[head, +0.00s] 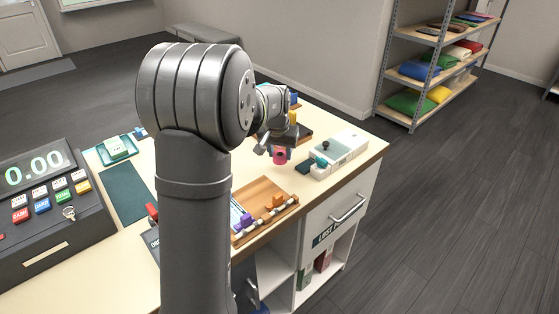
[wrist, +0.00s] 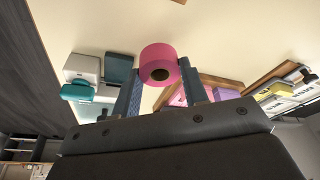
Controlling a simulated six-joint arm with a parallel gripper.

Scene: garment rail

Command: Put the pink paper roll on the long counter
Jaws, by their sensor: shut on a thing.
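The pink paper roll (wrist: 157,58) is between the two fingers of my gripper (wrist: 160,85) in the wrist view. My gripper is shut on it. In the head view the pink roll (head: 279,155) shows below my gripper (head: 272,148), over the long counter (head: 350,184). I cannot tell whether the roll touches the counter top. My arm hides part of the counter in the head view.
A white box-like device (head: 339,153) stands right of the roll. A cash register (head: 50,215), a dark green mat (head: 124,191) and a teal-and-white item (head: 117,148) are at the left.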

